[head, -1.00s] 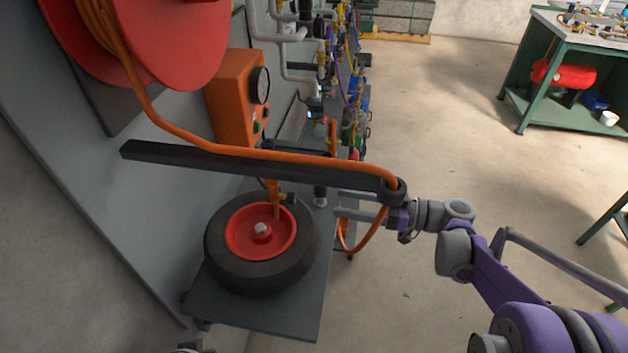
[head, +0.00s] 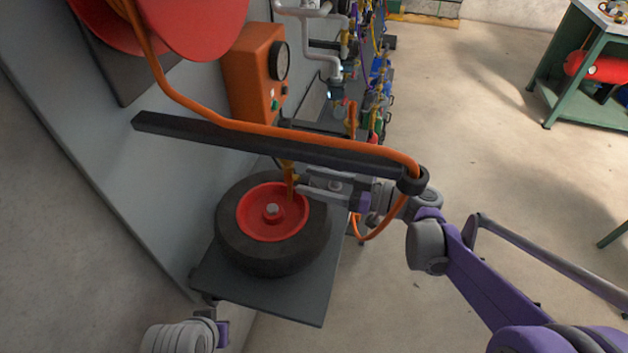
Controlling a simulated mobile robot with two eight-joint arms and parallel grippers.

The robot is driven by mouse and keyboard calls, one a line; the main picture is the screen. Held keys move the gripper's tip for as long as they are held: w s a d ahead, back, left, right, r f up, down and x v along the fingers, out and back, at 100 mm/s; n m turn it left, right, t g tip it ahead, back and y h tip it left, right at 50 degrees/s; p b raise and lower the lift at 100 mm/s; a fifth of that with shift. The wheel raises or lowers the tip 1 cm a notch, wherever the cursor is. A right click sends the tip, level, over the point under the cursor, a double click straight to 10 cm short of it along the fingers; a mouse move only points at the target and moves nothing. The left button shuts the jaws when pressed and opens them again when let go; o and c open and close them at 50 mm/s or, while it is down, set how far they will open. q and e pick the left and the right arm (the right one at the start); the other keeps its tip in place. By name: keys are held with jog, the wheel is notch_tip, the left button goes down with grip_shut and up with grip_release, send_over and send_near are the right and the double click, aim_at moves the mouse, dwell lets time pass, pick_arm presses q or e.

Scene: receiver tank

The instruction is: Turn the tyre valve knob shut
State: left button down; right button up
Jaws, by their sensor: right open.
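The tyre (head: 240,255) lies flat with its red wheel hub (head: 262,228) facing up. A yellow-orange fitting (head: 290,178) stands at the hub's far right edge, below the black bar. I cannot make out the valve knob; it is small or hidden by the fitting and my gripper. My right gripper (head: 303,183) is open, its fingers pointing left, with the tips close beside the fitting. I cannot tell whether they touch it or have anything between them. Part of my left arm shows at the bottom left, but its fingers do not.
The tyre rests on a grey platform (head: 265,295) beside a grey wall panel. A black bar (head: 230,138) carrying an orange hose (head: 320,137) passes above the tyre and right gripper. An orange box (head: 253,75) with a gauge stands behind.

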jog(key=shift+a, duration=0.1)
grip_shut()
dwell(0.3)
